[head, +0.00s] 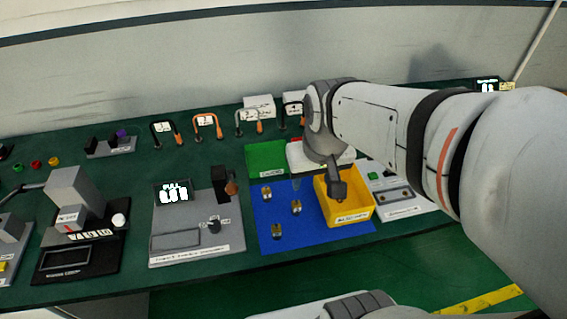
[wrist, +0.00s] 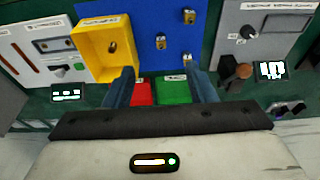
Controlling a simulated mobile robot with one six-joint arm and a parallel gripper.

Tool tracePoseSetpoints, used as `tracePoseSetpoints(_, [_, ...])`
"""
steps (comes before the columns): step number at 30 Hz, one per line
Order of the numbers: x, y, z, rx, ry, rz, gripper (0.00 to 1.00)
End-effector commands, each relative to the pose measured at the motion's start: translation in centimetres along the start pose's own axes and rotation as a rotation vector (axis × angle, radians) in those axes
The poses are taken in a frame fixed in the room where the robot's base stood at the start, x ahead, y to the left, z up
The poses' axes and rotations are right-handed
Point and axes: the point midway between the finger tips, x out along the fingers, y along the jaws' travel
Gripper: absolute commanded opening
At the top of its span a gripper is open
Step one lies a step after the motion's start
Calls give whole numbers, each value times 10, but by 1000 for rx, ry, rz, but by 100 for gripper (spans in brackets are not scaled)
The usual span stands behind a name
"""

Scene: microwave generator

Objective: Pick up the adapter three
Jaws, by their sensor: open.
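Small brass-and-dark adapters stand on the blue mat (head: 256,236): one at the back left (head: 267,193), one at the middle right (head: 296,207) and one near the front (head: 277,230). No readable number shows on them, so I cannot tell which is adapter three. My gripper (wrist: 162,88) is open and empty, above the red and green trays in the wrist view. In the head view my gripper (head: 337,188) overlaps the yellow bin.
A green tray (head: 265,156) and a red tray (head: 296,160) lie behind the mat. A grey meter panel (head: 196,238) stands left of the mat, a white panel (head: 400,208) right of the bin. Handled cables (head: 206,122) line the back. Bare blue mat surrounds the adapters.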

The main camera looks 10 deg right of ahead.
Motion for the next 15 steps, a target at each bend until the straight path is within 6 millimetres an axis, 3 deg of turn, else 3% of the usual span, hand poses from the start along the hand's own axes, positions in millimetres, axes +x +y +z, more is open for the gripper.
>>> tracePoseSetpoints(1, [25, 1, -8, 2, -36, 0, 51])
tracePoseSetpoints(9, [121, 4, -48, 10, -164, -1, 51])
tracePoseSetpoints(15, [167, 5, -60, 12, -216, -2, 51])
